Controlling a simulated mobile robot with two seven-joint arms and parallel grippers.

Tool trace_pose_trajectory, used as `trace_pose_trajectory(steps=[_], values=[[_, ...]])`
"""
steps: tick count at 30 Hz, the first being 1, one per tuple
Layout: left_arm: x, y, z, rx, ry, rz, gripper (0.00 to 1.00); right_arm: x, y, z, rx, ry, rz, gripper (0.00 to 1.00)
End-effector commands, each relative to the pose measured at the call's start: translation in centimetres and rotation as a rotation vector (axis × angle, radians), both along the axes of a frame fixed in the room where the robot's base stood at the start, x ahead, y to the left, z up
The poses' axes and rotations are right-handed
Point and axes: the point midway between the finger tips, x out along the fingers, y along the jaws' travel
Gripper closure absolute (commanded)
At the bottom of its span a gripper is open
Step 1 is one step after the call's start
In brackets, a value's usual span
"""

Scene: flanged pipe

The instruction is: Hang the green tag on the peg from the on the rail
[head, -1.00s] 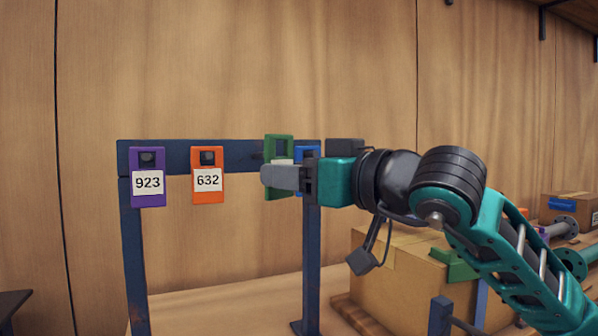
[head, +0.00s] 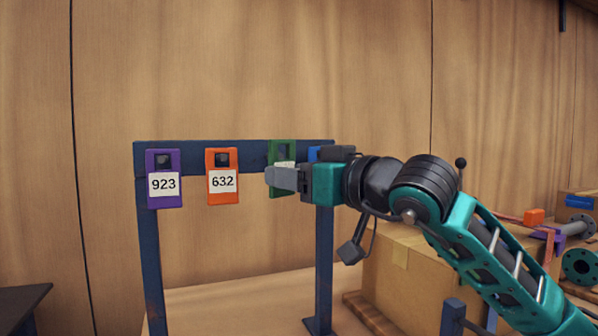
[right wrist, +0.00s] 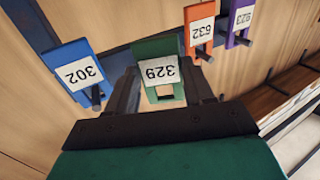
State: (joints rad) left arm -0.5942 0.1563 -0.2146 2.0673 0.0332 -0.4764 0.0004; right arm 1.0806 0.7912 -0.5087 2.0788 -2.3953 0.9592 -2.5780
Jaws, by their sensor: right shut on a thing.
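The green tag (head: 285,151), numbered 329, is upright in front of the rail (head: 250,156). My right gripper (head: 284,178) is shut on it and covers its lower part in the head view. The right wrist view shows the tag (right wrist: 158,70) between the two fingers (right wrist: 163,88). I see no peg end sticking out of its hole there. Whether a peg sits in the hole, I cannot tell. My left gripper is not in view.
The purple tag 923 (head: 163,185) and orange tag 632 (head: 222,182) hang on the rail to the left. The blue tag 302 (right wrist: 80,75) hangs close on the other side, mostly hidden behind my gripper in the head view. A cardboard box (head: 400,285) stands at right.

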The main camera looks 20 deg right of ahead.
Motion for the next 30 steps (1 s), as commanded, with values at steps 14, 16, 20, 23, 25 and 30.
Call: trace_pose_trajectory(steps=[14, 16, 20, 23, 25, 30], values=[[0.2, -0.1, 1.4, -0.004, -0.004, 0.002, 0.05, 2.4, 0.1, 0.0, 0.001, -0.002, 0.0, 0.82], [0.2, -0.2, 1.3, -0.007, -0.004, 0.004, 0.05, 2.7, 0.1, -0.2, 0.001, -0.004, 0.0, 0.82], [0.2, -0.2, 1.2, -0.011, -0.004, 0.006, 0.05, 3.2, 0.1, -0.3, 0.0, -0.004, 0.0, 0.82], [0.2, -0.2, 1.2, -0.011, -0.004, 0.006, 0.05, 3.5, 0.1, -0.4, 0.001, -0.004, 0.0, 0.82], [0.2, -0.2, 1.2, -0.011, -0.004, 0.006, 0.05, 3.6, 0.1, -0.4, 0.0, -0.003, 0.0, 0.82], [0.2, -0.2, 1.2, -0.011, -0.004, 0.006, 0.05, 3.7, 0.1, -0.5, 0.0, -0.002, 0.0, 0.82]])
